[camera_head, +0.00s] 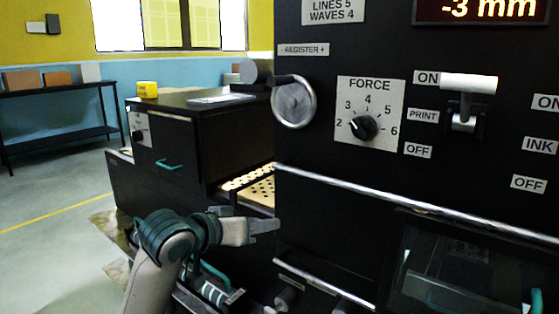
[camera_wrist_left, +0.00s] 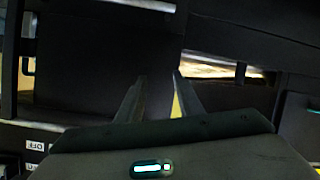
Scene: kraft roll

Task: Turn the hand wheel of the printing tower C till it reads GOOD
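The hand wheel (camera_head: 293,102), a silver disc with a grey knob (camera_head: 255,71) at its upper left, is on the black tower front beneath a "REGISTER" label. The red display (camera_head: 489,9) above right reads "-3 mm". My left gripper (camera_head: 278,226) is well below the wheel, apart from it, near the tower's left edge. In the left wrist view its two fingers (camera_wrist_left: 158,97) stand apart with nothing between them. The wheel cannot be made out in that view. My right gripper is not in view.
Right of the wheel are a FORCE dial (camera_head: 363,127) and a white-handled lever (camera_head: 468,86). A silver rail (camera_head: 400,200) crosses the tower front below them. Open floor lies further left.

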